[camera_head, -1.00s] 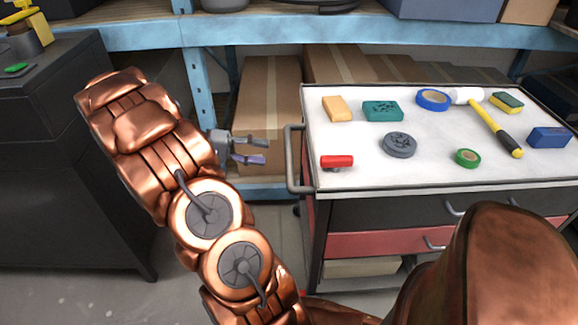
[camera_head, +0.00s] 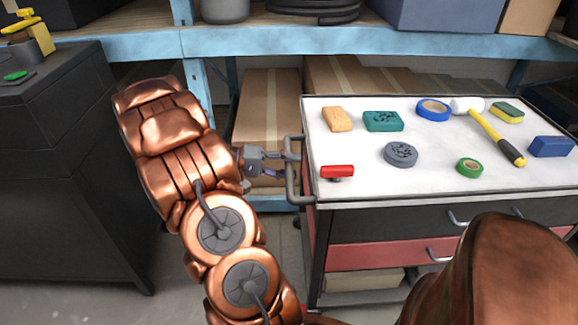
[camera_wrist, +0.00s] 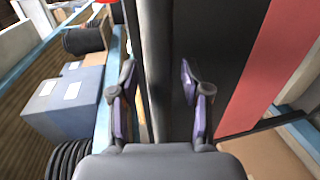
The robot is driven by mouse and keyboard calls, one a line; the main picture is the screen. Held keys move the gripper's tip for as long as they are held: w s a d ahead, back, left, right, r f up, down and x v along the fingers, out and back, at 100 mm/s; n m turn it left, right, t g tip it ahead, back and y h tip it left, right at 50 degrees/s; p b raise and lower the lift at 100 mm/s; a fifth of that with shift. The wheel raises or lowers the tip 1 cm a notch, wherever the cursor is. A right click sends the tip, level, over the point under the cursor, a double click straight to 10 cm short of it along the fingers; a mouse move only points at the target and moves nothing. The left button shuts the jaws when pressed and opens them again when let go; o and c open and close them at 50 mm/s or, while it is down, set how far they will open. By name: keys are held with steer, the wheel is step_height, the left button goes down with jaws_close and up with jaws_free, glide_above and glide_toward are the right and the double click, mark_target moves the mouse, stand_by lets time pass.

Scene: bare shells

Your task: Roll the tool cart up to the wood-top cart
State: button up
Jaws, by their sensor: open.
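The tool cart has a pale top (camera_head: 352,184), black and red drawer fronts and a grey bar handle (camera_head: 291,180) on its left end. My gripper (camera_head: 283,161) is open at this handle, its fingers pointing right. In the wrist view a dark upright bar (camera_wrist: 158,60), apparently the handle, stands between the two open purple-padded fingers of my gripper (camera_wrist: 160,88). I cannot tell whether either finger touches it. I do not see a wood-top cart in either view.
On the cart top lie a red-handled item (camera_head: 337,171), a hammer (camera_head: 495,134), tape rolls, sponges and blocks. A blue shelf rack (camera_head: 270,42) with cardboard boxes (camera_head: 268,100) stands behind. A dark cabinet (camera_head: 60,170) is at the left. Some floor (camera_head: 185,285) is clear between.

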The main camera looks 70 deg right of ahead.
jaws_close()
stand_by(0.3)
stand_by(0.4)
